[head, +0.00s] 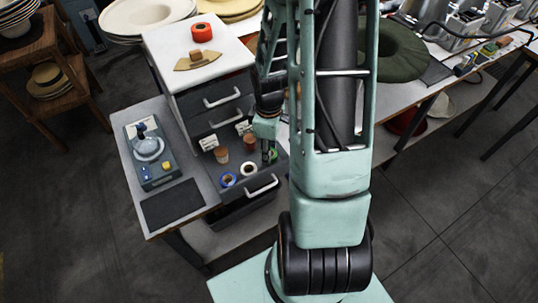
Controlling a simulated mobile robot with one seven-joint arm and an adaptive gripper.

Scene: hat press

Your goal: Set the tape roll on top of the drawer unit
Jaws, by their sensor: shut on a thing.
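The drawer unit (219,62) has a white top and dark drawers with light handles. Its lowest visible drawer (268,184) is pulled open. My gripper (268,157) points down at the right part of that open drawer and is shut on a small green tape roll (273,155), partly hidden by the fingers. A blue-rimmed roll (228,180), a pale roll (247,168) and two brownish spools (221,155) lie in the drawer. I cannot tell whether the held roll still touches the drawer floor.
On the unit's top are a red-orange roll (202,32) and a wooden-handled curved tool (197,60), with bare white surface around them. A grey device (151,153) and dark mat (171,204) sit on the bench at left. Hats and a green hat (390,50) lie behind.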

